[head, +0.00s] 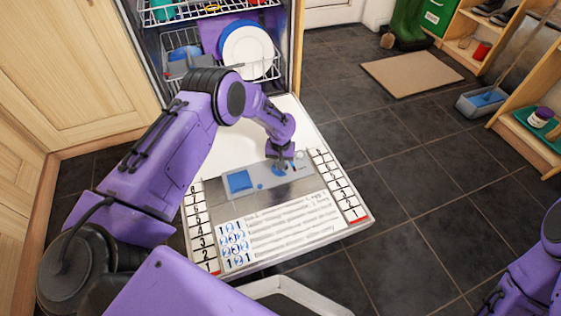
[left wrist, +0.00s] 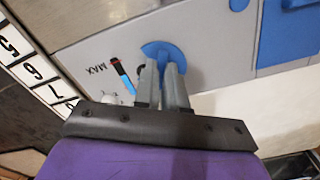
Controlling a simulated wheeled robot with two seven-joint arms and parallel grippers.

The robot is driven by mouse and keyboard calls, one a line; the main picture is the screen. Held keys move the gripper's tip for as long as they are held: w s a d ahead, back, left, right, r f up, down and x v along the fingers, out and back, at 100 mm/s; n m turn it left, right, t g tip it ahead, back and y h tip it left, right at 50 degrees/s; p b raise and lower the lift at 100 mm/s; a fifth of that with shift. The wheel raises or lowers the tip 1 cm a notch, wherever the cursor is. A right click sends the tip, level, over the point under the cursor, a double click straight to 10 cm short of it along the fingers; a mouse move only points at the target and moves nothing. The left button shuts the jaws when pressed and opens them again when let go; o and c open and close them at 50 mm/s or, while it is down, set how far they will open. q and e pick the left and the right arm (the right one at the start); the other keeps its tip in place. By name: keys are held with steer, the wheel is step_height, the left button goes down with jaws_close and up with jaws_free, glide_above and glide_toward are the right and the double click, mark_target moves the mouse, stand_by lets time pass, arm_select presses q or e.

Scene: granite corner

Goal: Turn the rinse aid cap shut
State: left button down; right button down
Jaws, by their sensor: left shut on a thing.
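The rinse aid cap is a round blue cap (left wrist: 162,54) on the dispenser panel of the open dishwasher door. In the head view the cap (head: 279,170) is partly covered by my left gripper (head: 281,161). In the left wrist view both grey fingers of my left gripper (left wrist: 162,72) are closed on the cap's raised middle. The MAX mark and a black, red and blue level mark (left wrist: 122,75) sit beside the cap. My right arm shows at the right edge of the head view, but its gripper is out of sight.
The open dishwasher door (head: 335,222) lies flat, with printed labels. A blue detergent lid (head: 239,181) is left of the cap. The lower rack (head: 180,62) holds a white plate (head: 247,52). Dark floor tiles (head: 420,190) are clear to the right.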

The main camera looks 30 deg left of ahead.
arm_select(q)
steer(key=m, duration=0.2)
steer(key=shift+m, duration=0.4)
steer(key=m, duration=0.2)
steer(key=shift+a+m+p, duration=0.1)
steer(key=shift+m+p, duration=0.25)
steer(key=shift+m, duration=0.05)
steer(key=m, duration=0.3)
steer(key=shift+a, duration=0.1)
steer(key=shift+m, duration=1.7)
arm_select(e)
steer(key=shift+w+d+r+m+t, duration=0.1)
steer(key=shift+w+r+m+t, duration=0.3)
steer(key=shift+w+r+m, duration=0.15)
arm_select(q)
steer(key=c, duration=1.2)
jaws_free()
